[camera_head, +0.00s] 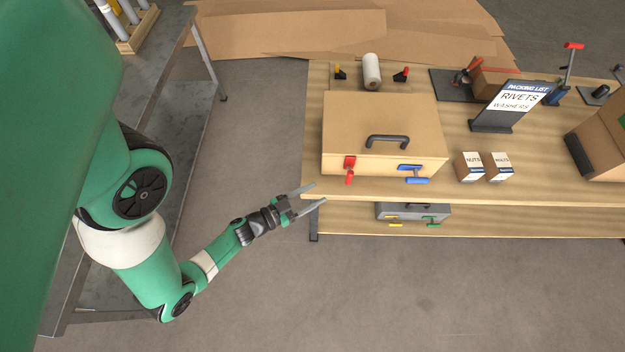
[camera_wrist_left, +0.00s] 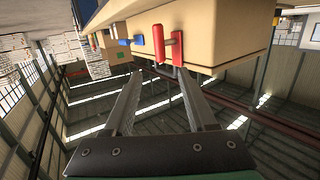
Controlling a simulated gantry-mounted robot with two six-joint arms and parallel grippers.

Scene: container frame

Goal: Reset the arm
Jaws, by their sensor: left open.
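My left gripper (camera_head: 312,197) is open and empty. It is in front of the wooden table's left front corner, apart from the tan case on the table. Its two fingers also show in the left wrist view (camera_wrist_left: 155,85), pointing toward the case. The tan case (camera_head: 345,128) is closed, with a black handle on its lid. A red latch (camera_head: 349,169) and a blue latch (camera_head: 413,173) are on its front. The red latch also shows above the fingers in the left wrist view (camera_wrist_left: 168,46). My right gripper is not in either view.
The wooden table (camera_head: 530,193) holds a packing list sign (camera_head: 518,98), small nuts and bolts boxes (camera_head: 470,167), a white roll (camera_head: 371,72) and clamps. A grey case (camera_head: 385,213) is on its lower shelf. A metal bench (camera_head: 165,75) stands at left. Floor between is clear.

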